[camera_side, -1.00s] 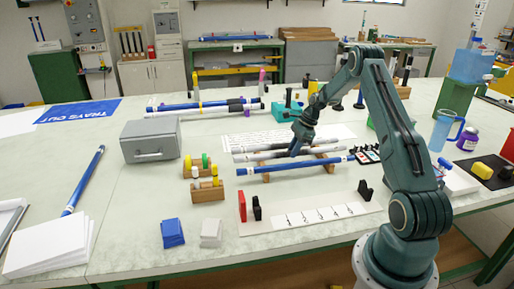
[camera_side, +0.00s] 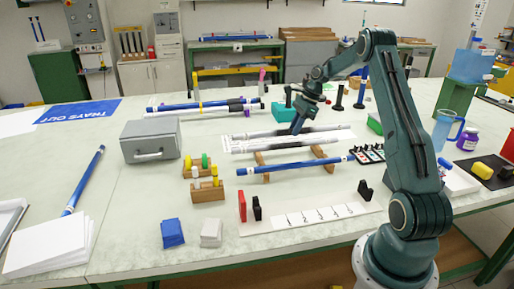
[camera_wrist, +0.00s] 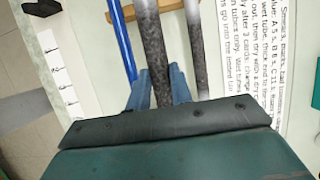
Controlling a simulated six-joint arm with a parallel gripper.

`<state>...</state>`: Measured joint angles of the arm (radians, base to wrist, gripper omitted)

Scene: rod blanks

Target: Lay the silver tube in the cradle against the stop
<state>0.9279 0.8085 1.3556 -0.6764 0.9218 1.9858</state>
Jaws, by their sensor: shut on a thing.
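My gripper (camera_side: 297,130) is shut on a speckled grey silver tube (camera_side: 262,134), which it holds level above the wooden rack (camera_side: 321,154). The wrist view shows the held tube (camera_wrist: 152,45) between the two blue fingers (camera_wrist: 160,90). A second grey tube (camera_side: 250,148) lies on the rack behind it; it shows to the right in the wrist view (camera_wrist: 196,40). What looks like the cradle is a pair of black notched supports (camera_side: 257,208) (camera_side: 365,190), empty, with a red upright block, apparently the stop (camera_side: 242,206), at the left end.
A blue tube (camera_side: 285,169) lies on the rack's front, between the held tube and the cradle. A numbered white strip (camera_side: 315,215) lies between the supports. A wooden block with coloured pegs (camera_side: 207,193) and a grey box (camera_side: 150,142) stand left.

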